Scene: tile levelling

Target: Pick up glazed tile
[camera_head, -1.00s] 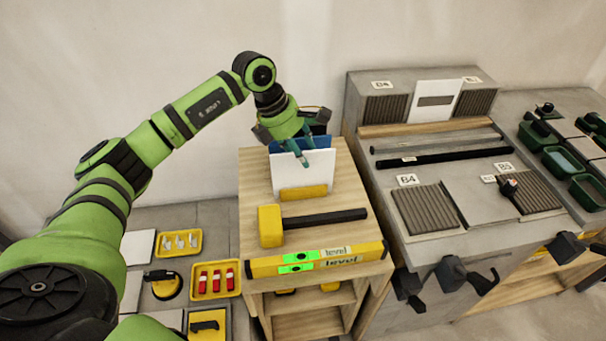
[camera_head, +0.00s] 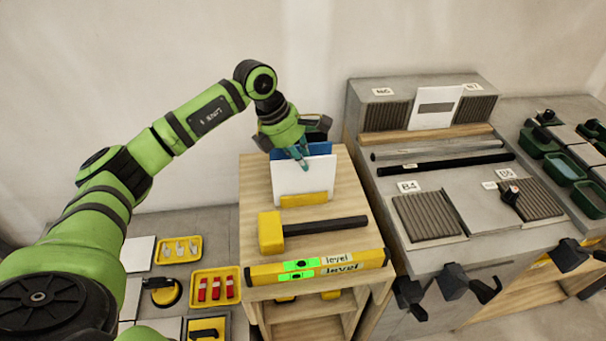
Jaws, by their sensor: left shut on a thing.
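A white tile (camera_head: 304,182) stands upright in a yellow holder (camera_head: 304,200) on the wooden stand. A blue tile (camera_head: 321,149) stands just behind it, mostly hidden. My left gripper (camera_head: 302,155) reaches down from above to the tiles' top edge. One teal fingertip shows in front of the white tile, and the other is over the blue tile side. The gripper appears shut on the white tile's top edge, with the tile still down in the holder. The glaze cannot be told apart here. My right gripper is not in view.
A yellow-headed mallet (camera_head: 312,228) and a yellow level (camera_head: 316,266) lie in front on the stand. A grey bench (camera_head: 430,250) with ribbed pads and bars is at right. A low table at left holds yellow trays (camera_head: 215,288).

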